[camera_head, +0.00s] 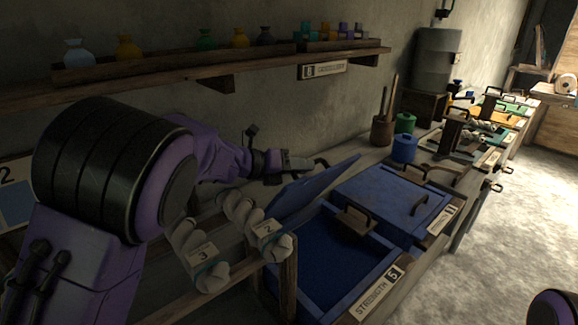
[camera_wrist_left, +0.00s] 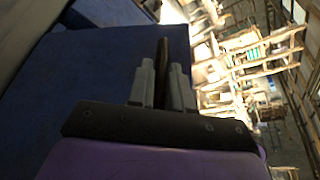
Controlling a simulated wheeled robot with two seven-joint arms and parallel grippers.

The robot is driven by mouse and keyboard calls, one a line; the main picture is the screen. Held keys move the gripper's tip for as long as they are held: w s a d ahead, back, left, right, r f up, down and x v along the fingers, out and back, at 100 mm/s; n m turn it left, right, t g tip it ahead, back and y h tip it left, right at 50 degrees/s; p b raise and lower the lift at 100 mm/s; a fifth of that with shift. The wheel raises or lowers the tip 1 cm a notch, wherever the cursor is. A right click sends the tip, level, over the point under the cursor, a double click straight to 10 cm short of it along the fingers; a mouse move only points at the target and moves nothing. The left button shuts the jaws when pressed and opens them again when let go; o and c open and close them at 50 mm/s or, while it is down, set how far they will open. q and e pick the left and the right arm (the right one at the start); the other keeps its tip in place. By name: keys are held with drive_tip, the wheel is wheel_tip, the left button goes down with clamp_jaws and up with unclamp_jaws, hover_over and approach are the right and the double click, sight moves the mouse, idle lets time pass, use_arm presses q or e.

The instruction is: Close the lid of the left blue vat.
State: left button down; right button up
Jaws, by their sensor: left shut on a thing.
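The left blue vat (camera_head: 335,262) is open, with its dark blue inside showing. Its blue lid (camera_head: 318,187) stands raised and tilted at the vat's wall side. My left gripper (camera_head: 303,164) is at the lid's upper edge, shut on the dark lid handle (camera_head: 322,162). In the left wrist view, the grey fingers (camera_wrist_left: 162,88) close around the dark bar of the handle (camera_wrist_left: 163,56), with the blue lid surface (camera_wrist_left: 85,85) beside them. My right gripper is out of view.
The right blue vat (camera_head: 385,203) beside it has its lid down. A shelf of bottles (camera_head: 215,72) runs along the wall above. Blue and green spools (camera_head: 404,148) stand behind the vats.

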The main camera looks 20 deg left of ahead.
use_arm(q)
drive_tip(key=shift+s+d+f+b, duration=0.3)
drive_tip(key=shift+s+d, duration=0.05)
drive_tip(key=shift+d, duration=0.3)
drive_tip(key=c, duration=1.1)
unclamp_jaws()
drive_tip(key=b+v, duration=0.1)
drive_tip(key=v, duration=0.9)
drive_tip(key=shift+s+a+r+b, duration=0.15)
drive_tip(key=shift+r+b, duration=0.05)
drive_tip(key=shift+b, duration=0.15)
